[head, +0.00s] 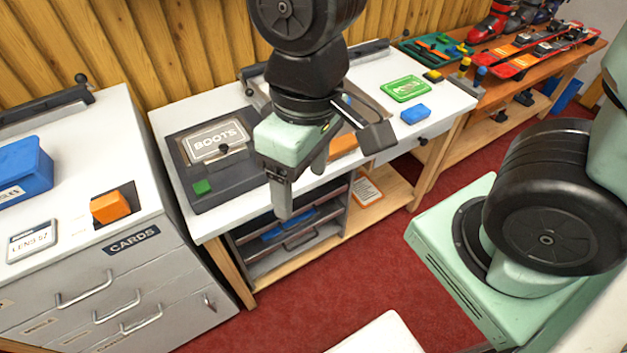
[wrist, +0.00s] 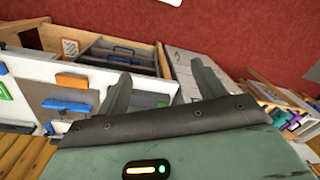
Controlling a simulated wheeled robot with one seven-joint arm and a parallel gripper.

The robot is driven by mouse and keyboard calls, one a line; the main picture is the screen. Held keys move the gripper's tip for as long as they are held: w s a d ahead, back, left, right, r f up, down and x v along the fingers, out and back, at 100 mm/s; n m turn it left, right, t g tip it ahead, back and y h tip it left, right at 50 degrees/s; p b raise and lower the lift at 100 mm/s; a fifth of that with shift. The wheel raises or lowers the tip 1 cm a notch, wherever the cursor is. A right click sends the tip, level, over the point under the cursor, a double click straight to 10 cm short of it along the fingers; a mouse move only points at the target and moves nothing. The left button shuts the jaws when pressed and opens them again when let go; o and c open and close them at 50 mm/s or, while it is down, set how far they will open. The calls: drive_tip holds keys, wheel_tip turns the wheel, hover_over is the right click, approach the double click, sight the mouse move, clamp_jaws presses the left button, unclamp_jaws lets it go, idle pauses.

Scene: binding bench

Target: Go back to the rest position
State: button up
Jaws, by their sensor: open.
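My gripper (head: 302,188) hangs in the middle of the head view, in front of the white bench (head: 232,218). Its fingers point down and stand apart, with nothing between them. In the wrist view my gripper (wrist: 158,88) also shows two spread, empty fingers. Behind it on the bench is a dark grey tray (head: 232,184) with a BOOTS plate (head: 217,141) and a green block (head: 202,187). My arm hides part of the bench top.
A white drawer cabinet (head: 140,262) stands at left, with an orange block (head: 110,206) and a blue box (head: 22,168) on top. A green sign (head: 404,88) and blue block (head: 415,114) lie on the bench's right. Skis (head: 540,50) lie on the wooden table. Red floor (head: 350,265) is open in front.

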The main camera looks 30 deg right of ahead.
drive_tip(key=shift+s+d+r+n, duration=0.15)
drive_tip(key=shift+s+d+n, duration=0.05)
drive_tip(key=shift+s+n, duration=0.8)
drive_tip(key=shift+s, duration=0.1)
drive_tip(key=shift+f+b, duration=1.1)
